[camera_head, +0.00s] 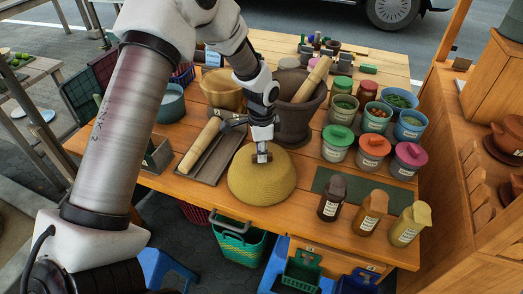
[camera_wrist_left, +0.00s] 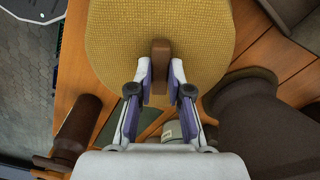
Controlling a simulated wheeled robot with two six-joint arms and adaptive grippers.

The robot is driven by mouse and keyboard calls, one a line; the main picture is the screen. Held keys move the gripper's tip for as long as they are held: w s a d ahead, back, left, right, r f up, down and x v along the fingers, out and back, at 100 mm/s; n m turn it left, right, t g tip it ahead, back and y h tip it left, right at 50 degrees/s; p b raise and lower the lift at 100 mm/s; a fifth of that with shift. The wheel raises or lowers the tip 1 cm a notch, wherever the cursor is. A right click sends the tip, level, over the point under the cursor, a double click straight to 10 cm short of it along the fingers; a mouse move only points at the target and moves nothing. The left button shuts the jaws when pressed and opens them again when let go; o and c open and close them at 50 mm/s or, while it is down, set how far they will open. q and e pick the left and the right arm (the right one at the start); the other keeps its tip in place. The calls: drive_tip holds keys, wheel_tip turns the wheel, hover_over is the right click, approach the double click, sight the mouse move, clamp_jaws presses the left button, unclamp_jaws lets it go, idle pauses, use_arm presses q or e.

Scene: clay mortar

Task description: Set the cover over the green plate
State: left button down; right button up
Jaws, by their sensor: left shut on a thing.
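The cover (camera_head: 250,188) is a yellow woven dome at the front middle of the wooden table, upright. It also fills the upper part of the left wrist view (camera_wrist_left: 160,22). My left gripper (camera_head: 263,155) is above the dome, shut on its brown knob (camera_wrist_left: 160,62), with one finger on each side in the left wrist view. I cannot tell whether the dome's rim touches the table. The green plate does not show; anything beneath the dome is hidden. My right gripper is not in view.
A brown mortar (camera_head: 297,118) with a pestle stands behind the dome. A tray (camera_head: 213,168) with a wooden roller lies left. Three bottles (camera_head: 331,198) stand front right, near a dark green mat (camera_head: 346,185). Several lidded pots (camera_head: 336,140) are behind. The table's front edge is close.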

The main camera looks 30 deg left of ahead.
use_arm(q)
drive_tip(key=c, duration=1)
unclamp_jaws()
wheel_tip(320, 180, up, 12)
